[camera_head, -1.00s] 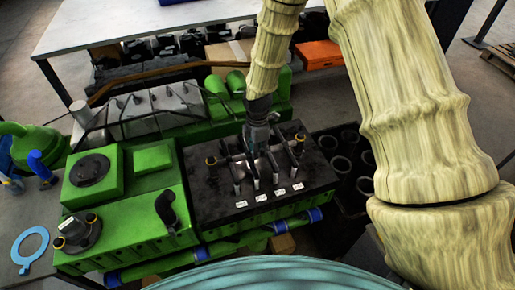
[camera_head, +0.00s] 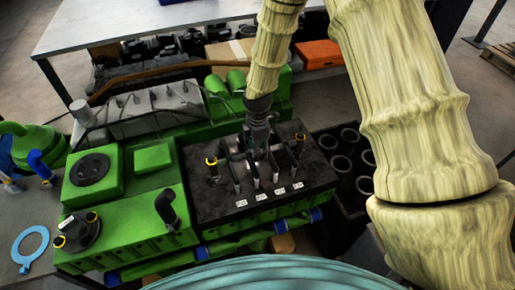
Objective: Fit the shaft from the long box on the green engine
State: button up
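The green engine (camera_head: 130,235) fills the left and middle of the view. A black block top (camera_head: 215,205) on its right part carries several upright supports with pale front faces and small white labels in front. My gripper (camera_head: 262,153) points down among these supports, near the middle of the block. Its fingertips are small and partly hidden by dark parts, so I cannot tell if it is open or shut. Dark pieces lie across the supports around it; I cannot make out whether they are the shaft. I cannot identify the long box.
Two yellow-topped posts (camera_head: 212,168) stand at the block's sides. A dark tray with several rings (camera_head: 345,205) is at right. Behind are a grey-white table (camera_head: 150,22) and an orange case (camera_head: 318,54). A blue ring (camera_head: 30,262) lies at left.

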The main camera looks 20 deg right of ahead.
notch_tip(320, 180, up, 12)
dwell(0.8)
jog(key=shift+f, duration=0.1)
dwell(0.4)
